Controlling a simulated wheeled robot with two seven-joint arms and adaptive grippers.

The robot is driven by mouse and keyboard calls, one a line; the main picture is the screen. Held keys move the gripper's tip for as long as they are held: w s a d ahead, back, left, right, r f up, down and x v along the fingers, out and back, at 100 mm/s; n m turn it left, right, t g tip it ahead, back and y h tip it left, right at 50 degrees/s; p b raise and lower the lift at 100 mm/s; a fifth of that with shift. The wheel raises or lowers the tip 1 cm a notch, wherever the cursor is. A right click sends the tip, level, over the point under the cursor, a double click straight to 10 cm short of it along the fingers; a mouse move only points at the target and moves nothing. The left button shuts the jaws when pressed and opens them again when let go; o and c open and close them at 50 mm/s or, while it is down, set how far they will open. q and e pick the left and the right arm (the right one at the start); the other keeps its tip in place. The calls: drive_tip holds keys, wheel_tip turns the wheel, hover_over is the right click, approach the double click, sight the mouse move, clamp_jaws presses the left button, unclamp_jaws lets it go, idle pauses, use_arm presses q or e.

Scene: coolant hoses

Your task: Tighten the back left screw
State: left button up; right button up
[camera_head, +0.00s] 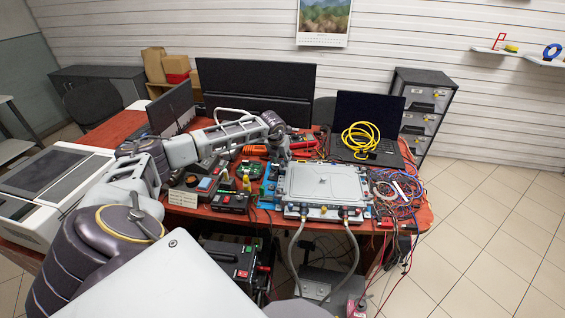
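A flat grey rectangular unit (322,185) lies on the red-brown table, with hose fittings along its front edge. Two grey coolant hoses (297,250) hang from that edge, the second one further right (353,245). My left arm reaches in from the left over the table. My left gripper (283,159) points down at the back left corner of the unit. The back left screw is hidden or too small to see there. I cannot tell whether the gripper touches it or whether its fingers are closed. My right gripper is not in view.
A laptop with a coiled yellow cable (361,138) stands behind the unit. Tangled coloured wires (397,190) lie to its right. Small electronic boxes (230,202) and tools crowd the left side. A wide black monitor (257,90) stands at the back. Tiled floor is free at right.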

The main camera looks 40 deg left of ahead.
sight(283, 163)
use_arm(q)
drive_tip(key=shift+x, duration=1.65)
